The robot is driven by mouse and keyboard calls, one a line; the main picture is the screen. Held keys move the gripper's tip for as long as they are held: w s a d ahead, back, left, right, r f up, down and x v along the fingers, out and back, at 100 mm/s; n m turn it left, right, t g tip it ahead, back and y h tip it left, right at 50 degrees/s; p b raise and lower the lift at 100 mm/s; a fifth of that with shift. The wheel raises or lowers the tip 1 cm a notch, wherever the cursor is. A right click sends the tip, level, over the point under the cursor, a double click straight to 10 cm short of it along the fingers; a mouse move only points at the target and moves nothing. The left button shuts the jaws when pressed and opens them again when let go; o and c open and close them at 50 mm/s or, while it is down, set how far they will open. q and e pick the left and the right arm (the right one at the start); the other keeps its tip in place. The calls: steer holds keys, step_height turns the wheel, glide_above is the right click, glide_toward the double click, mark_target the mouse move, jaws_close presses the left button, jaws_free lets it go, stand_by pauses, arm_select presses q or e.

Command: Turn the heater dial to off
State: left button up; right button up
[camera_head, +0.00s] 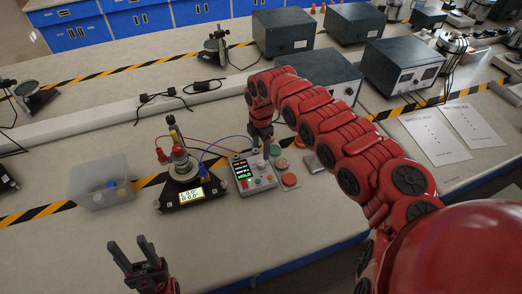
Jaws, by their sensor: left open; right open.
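A small grey control box (254,186) stands on the bench in the middle of the head view. It has a lit display panel (241,172) with coloured text lines and several small knobs or buttons on its face. I cannot tell which one is the heater dial or where it points. My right gripper (262,147) hangs pointing down at the back right edge of the box, open; its fingertips partly cover that area, and contact is unclear. My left gripper (130,250) is open and empty at the lower left, away from the box.
A black-based apparatus (171,197) with a lit readout and wires stands left of the box. A clear bin (104,198) is further left. A red button (290,180) and round discs lie right of the box. Grey instrument cases (318,79) stand behind my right arm.

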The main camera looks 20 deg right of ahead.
step_height(320, 180, up, 10)
steer(key=p, duration=0.3)
steer(key=shift+r, duration=0.25)
